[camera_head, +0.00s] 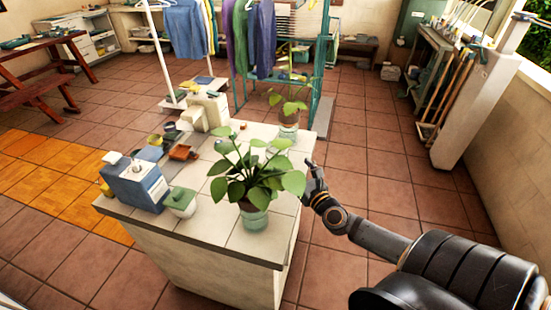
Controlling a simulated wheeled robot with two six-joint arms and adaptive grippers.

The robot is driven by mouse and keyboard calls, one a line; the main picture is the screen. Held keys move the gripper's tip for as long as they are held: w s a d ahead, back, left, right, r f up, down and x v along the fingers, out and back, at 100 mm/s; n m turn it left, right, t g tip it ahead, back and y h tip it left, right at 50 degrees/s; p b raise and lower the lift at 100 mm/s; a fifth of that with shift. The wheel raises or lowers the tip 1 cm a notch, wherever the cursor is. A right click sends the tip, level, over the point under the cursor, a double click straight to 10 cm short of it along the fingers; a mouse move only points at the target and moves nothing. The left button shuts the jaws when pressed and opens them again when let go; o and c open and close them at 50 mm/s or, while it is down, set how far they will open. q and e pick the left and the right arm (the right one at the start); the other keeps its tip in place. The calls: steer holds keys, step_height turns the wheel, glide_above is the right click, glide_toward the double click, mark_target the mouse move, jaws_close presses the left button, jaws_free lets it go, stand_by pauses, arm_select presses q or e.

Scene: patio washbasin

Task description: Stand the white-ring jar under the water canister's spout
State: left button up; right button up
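My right gripper (316,176) is beside the right edge of the tiled counter (225,245), near the leafy plants; its fingers are too small and dark to read as open or shut. My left gripper is out of view. A leafy plant stands in a pale green pot (254,217) near the counter's front right. A second plant stands in a greyish pot (288,118) at the back right corner. I cannot tell whether either pot is the white-ring jar. A blue and white boxy container (138,186) stands at the left; a cream one (206,110) stands at the back. I cannot tell which is the water canister, and no spout is clear.
A small green-lidded pot (181,202) stands by the blue and white container. An orange-brown tray (183,152) and small yellow items lie behind. Clothes racks (250,50) stand beyond the counter. Tiled floor is free to the right, before a shelf with leaning tools (441,105).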

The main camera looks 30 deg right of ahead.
mark_target(283, 157)
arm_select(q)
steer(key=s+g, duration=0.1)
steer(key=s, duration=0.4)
arm_select(e)
steer(key=w, duration=0.3)
steer(key=shift+w+d+f, duration=0.2)
steer(key=shift+f, duration=0.05)
steer(key=shift+w+r+p, duration=0.15)
steer(key=shift+w+p, duration=0.25)
steer(key=shift+w, duration=0.2)
steer(key=shift+w+a+r+p, duration=0.1)
steer(key=shift+w+r+p, duration=0.25)
steer(key=shift+w, duration=0.4)
steer(key=w, duration=0.3)
steer(key=shift+w+f, duration=0.1)
steer(key=shift+f, duration=0.25)
steer(key=shift+c, duration=0.9)
steer(key=c, duration=0.7)
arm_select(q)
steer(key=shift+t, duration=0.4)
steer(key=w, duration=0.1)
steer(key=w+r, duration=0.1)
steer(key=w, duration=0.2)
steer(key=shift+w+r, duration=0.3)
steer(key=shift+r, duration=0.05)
arm_select(e)
steer(key=c, duration=0.5)
